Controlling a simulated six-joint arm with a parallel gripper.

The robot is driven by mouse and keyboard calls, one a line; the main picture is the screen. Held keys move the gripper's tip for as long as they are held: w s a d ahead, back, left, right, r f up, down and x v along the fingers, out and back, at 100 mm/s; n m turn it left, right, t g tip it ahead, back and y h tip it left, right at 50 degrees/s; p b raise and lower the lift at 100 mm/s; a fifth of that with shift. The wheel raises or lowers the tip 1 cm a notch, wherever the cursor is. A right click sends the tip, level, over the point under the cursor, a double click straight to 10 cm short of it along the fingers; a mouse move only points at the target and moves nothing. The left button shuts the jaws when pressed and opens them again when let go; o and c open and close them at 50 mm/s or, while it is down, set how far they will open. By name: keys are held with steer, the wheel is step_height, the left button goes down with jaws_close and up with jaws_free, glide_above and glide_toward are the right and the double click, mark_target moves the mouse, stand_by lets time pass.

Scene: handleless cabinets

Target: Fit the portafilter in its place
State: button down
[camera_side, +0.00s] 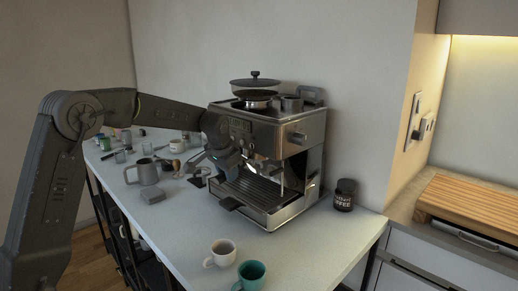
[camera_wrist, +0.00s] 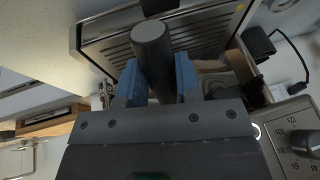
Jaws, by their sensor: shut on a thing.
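The espresso machine (camera_side: 296,130) stands on the white counter, its front turned to lower left in the side view. My gripper (camera_side: 243,163) is in front of the machine, above the drip tray (camera_side: 268,196). In the wrist view my gripper (camera_wrist: 158,84) has its two blue fingertips closed around a dark round handle (camera_wrist: 151,40), which looks like the portafilter's. The handle's end faces the camera, over the slatted drip tray (camera_wrist: 205,32). The portafilter's head is hidden, and I cannot tell whether it touches the group head.
A grey milk jug (camera_side: 147,172), a grey block (camera_side: 153,195) and several small items stand left of the machine. A white cup (camera_side: 222,251) and a teal cup (camera_side: 251,273) stand in front. A coffee jar (camera_side: 344,194) is at right. The front right counter is clear.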

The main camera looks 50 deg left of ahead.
steer(key=shift+r, duration=0.15)
steer(key=c, duration=0.7)
jaws_free()
steer(key=shift+c, duration=0.2)
steer(key=shift+f, duration=0.25)
steer(key=v, duration=1.4)
steer(key=s+d+f, duration=0.3)
steer(key=s+d, duration=0.2)
steer(key=s, duration=0.3)
steer(key=s+d+f+t+h, duration=0.1)
steer(key=s+d+f, duration=0.2)
steer(key=s, duration=0.6)
steer(key=s+d+f+h, duration=0.1)
steer(key=s+d+f, duration=0.2)
steer(key=s+d, duration=0.4)
steer(key=shift+s+t, duration=0.4)
steer(key=shift+s, duration=0.45)
